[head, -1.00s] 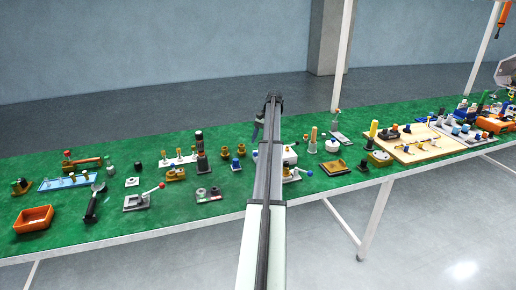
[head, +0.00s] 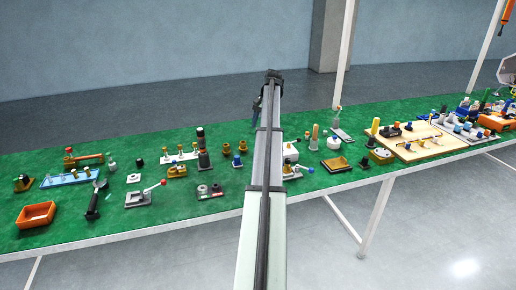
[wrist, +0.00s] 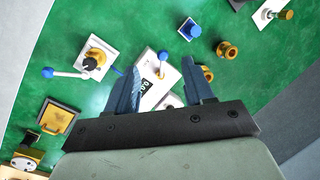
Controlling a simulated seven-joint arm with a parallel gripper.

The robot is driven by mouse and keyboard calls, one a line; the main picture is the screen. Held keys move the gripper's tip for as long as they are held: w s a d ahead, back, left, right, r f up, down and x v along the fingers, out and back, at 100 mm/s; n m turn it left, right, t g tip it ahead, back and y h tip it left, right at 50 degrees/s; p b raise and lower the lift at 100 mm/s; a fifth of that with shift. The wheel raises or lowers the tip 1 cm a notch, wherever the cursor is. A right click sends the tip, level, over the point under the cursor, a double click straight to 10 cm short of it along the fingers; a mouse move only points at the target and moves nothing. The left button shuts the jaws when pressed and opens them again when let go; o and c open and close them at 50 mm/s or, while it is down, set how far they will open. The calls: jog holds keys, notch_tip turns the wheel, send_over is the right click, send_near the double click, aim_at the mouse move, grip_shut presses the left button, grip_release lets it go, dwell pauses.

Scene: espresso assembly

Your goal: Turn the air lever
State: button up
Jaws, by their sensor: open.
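In the wrist view, my gripper (wrist: 160,85) is open, with two blue fingers spread and nothing held between them. Beyond and between the fingers is a white box (wrist: 150,92) with a small display and a short blue-tipped lever (wrist: 162,58) on brass. Left of the fingers, a white plate (wrist: 101,56) carries a black knob (wrist: 90,64) and a white lever arm (wrist: 66,73) with a blue ball end. I cannot tell which lever is the air lever. In the head view, a blue-ended lever (head: 310,170) shows right of my arm. The fingers partly hide the white box.
A blue block (wrist: 190,30) and brass fittings (wrist: 228,50) stand right of the fingers in the wrist view.

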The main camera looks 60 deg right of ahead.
jog(key=shift+h, duration=0.9)
jog(key=w+f, duration=0.1)
jog(key=f, duration=0.3)
jog(key=d+f, duration=0.1)
jog(key=f, duration=0.4)
jog(key=w+f, duration=0.1)
jog(key=f, duration=0.4)
jog(key=shift+w+d+f, duration=0.1)
jog(key=shift+w+d, duration=0.2)
jog(key=shift+d, duration=0.1)
grip_shut()
